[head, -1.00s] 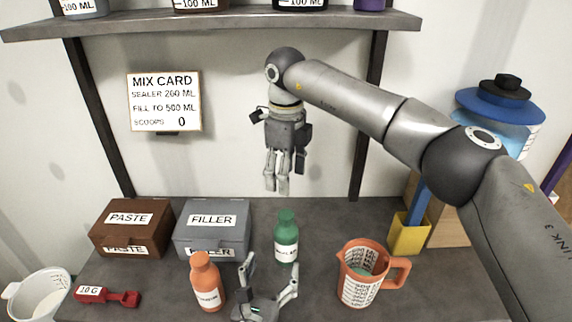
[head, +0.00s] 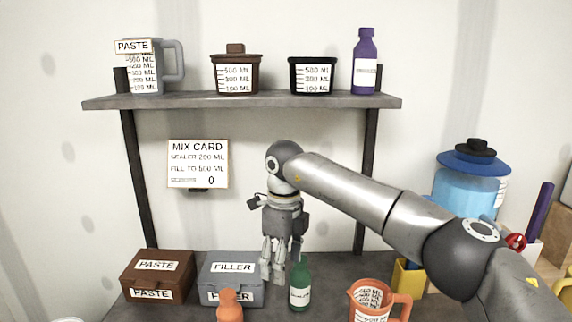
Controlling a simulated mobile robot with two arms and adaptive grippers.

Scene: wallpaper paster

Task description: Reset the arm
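My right arm comes in from the right. Its gripper (head: 279,265) hangs pointing down above the bench, in front of the green bottle's upper left side in the picture. Its fingers look close together, but their tips overlap the background and I cannot tell if they meet. Nothing shows between them. My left gripper is out of the picture. A green bottle (head: 300,287) stands upright on the bench. An orange bottle (head: 230,308) and an orange measuring jug (head: 369,304) are cut off by the lower edge.
A shelf (head: 245,101) holds a PASTE jug (head: 145,75), two dark tubs and a purple bottle (head: 365,65). A mix card (head: 198,164) hangs below. Brown PASTE (head: 158,278) and grey FILLER (head: 232,283) boxes stand at the left. A blue dispenser (head: 468,185) stands right.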

